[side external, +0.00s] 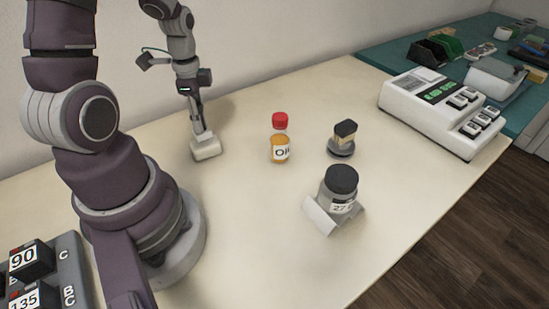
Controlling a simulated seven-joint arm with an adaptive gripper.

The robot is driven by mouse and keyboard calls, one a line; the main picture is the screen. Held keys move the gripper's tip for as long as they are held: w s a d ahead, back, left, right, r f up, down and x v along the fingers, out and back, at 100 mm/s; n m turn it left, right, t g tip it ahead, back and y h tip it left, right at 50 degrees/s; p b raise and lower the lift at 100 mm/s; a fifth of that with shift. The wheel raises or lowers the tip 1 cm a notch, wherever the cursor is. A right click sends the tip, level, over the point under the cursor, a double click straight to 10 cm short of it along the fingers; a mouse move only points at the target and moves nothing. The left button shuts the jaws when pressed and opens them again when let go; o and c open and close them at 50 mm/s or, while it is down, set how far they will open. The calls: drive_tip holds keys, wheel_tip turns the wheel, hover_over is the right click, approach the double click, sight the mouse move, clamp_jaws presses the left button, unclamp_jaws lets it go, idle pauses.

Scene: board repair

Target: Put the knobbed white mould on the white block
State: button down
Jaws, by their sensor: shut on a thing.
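My gripper (198,127) points down at the left-middle of the table, with its fingers close together. It is shut on the knobbed white mould (206,148), a pale blocky piece right below the fingertips; the fingers cover its knob. The pale piece is at or very near the table top. I cannot make out a separate white block under it, nor tell whether the pale shape is one piece or two stacked.
An oil bottle (280,142) with a red cap stands right of my gripper. A white keyed machine (440,110) stands at right.

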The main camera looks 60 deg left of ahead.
drive_tip(key=shift+f, duration=0.75)
drive_tip(key=shift+f, duration=0.1)
drive_tip(key=c, duration=1.1)
unclamp_jaws()
wheel_tip(320, 180, up, 12)
drive_tip(key=shift+r, duration=0.1)
drive_tip(key=d+r+n+t, duration=0.4)
drive_tip(key=d+n, duration=0.3)
drive_tip(key=d, duration=0.7)
drive_tip(key=shift+w+t, duration=0.25)
drive_tip(key=shift+t, duration=0.55)
